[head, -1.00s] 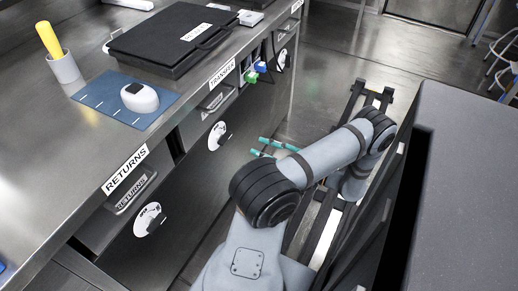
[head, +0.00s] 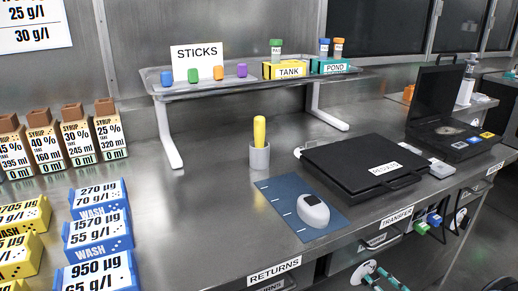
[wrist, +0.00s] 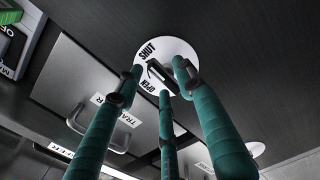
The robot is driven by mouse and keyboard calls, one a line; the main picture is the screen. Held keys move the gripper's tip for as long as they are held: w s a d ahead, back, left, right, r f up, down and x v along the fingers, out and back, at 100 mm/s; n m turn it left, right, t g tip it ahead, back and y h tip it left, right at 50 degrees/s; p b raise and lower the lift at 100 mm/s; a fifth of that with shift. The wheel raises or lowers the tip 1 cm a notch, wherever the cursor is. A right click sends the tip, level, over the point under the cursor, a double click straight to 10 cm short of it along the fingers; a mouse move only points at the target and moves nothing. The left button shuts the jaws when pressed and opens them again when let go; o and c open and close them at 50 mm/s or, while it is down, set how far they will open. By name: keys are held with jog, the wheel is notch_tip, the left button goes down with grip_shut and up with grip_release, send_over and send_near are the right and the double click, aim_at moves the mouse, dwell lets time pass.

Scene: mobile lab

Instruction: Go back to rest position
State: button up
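My gripper (wrist: 158,84) shows three teal fingers in the wrist view. Beyond the fingertips is a white round dial (wrist: 180,47) marked SHUT and OPEN, with a black knob (wrist: 157,73) on the dark cabinet front. In the head view, the teal fingers of my gripper (head: 390,279) show at the bottom edge, a little to the right of a white dial (head: 362,271). Most of my arm is outside the head view.
The steel bench carries a blue mat (head: 285,208) with a white device (head: 313,211), a grey cup (head: 260,156), a black case (head: 362,168) and an open laptop-like box (head: 440,105). Drawers with handles (wrist: 100,127) lie beside the dial. Open floor lies right of the bench.

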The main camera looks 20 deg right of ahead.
jog(key=shift+w, duration=0.3)
jog(key=shift+s, duration=0.1)
